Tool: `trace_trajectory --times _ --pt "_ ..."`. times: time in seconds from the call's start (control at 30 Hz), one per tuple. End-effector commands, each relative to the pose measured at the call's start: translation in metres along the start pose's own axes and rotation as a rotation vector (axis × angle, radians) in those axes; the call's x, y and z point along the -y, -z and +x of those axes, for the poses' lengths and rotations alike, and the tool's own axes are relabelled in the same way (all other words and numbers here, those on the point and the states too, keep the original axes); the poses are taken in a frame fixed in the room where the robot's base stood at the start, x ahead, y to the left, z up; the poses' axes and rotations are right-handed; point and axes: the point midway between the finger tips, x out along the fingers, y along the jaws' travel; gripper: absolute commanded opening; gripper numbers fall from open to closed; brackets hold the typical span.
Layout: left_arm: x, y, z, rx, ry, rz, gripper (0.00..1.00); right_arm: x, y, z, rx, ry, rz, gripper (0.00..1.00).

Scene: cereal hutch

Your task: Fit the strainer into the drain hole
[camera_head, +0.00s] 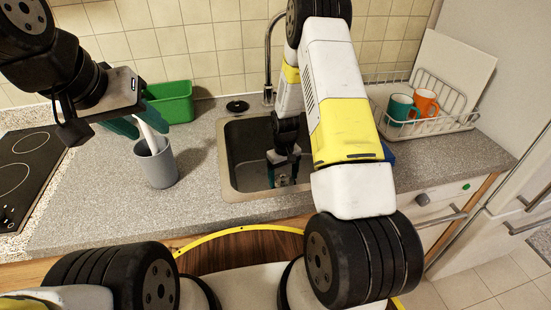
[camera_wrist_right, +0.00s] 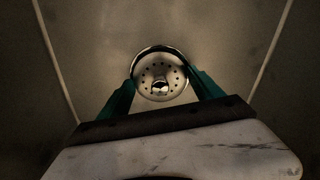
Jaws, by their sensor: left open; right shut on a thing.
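The round metal strainer (camera_wrist_right: 160,78), with a ring of small holes and a centre knob, sits between the teal fingers of my right gripper (camera_wrist_right: 158,88) in the right wrist view. The gripper is shut on it. In the head view my right gripper (camera_head: 284,168) reaches down inside the sink (camera_head: 238,150). A dark and shiny crescent, perhaps the drain hole's rim, shows along the strainer's far edge. The hole is mostly hidden, and I cannot tell whether the strainer is seated. My left gripper (camera_head: 138,121) is open above the counter, by the grey cup.
A grey cup (camera_head: 158,168) with pale utensils stands left of the sink. A green basket (camera_head: 172,103), a black round item (camera_head: 237,106) and the faucet (camera_head: 268,60) are behind. A dish rack (camera_head: 455,121) with teal (camera_head: 400,108) and orange (camera_head: 425,102) mugs stands right. A stove (camera_head: 25,170) is left.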

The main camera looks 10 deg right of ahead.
Motion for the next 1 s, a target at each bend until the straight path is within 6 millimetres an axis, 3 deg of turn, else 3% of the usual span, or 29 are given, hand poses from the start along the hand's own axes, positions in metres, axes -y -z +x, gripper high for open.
trace_trajectory --times 1.0 --pt "0.0000 0.0000 0.0000 0.000 0.000 0.000 0.42 -0.0002 0.0001 0.0077 -0.001 0.000 0.000 0.35"
